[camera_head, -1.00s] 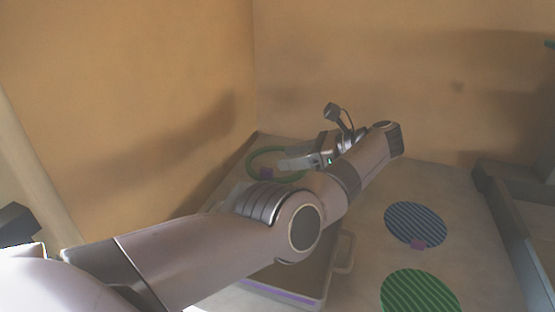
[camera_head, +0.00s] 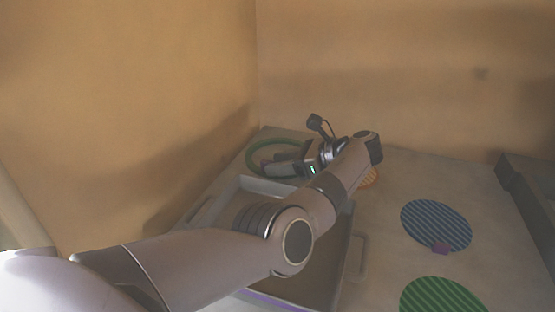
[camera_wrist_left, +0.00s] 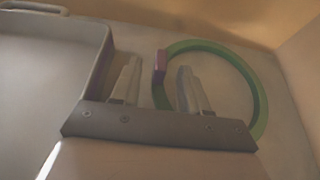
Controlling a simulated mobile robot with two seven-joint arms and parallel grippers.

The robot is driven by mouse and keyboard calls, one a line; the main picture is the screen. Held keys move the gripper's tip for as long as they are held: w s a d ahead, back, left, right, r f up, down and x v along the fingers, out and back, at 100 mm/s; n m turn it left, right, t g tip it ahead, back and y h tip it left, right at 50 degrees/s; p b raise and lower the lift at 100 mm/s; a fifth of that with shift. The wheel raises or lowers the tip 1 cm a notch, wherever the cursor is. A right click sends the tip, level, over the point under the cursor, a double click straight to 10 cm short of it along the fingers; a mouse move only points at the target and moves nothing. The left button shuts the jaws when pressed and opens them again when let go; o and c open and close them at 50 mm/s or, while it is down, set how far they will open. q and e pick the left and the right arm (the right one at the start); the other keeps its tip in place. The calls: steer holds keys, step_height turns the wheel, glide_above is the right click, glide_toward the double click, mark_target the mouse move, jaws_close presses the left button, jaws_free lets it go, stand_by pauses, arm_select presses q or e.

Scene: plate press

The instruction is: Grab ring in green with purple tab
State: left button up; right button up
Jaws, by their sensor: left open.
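The green ring (camera_head: 256,148) lies on the table at the far left corner, by the walls. My left gripper (camera_head: 276,168) is open and empty. In the left wrist view its two fingers (camera_wrist_left: 158,83) stand apart, with the purple tab between them in the picture. I cannot tell whether either finger touches it. My right gripper is not in view.
A grey tray (camera_head: 357,240) with handles stands beneath my left arm; its wall (camera_wrist_left: 99,62) is left of the fingers. A blue striped disc (camera_head: 436,222) and a green striped disc (camera_head: 440,296) lie at right. An orange disc (camera_head: 371,179) is partly hidden. Walls bound the corner.

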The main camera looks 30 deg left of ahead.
arm_select(q)
steer(key=shift+x, duration=1.1)
jaws_close()
steer(key=shift+r, duration=0.1)
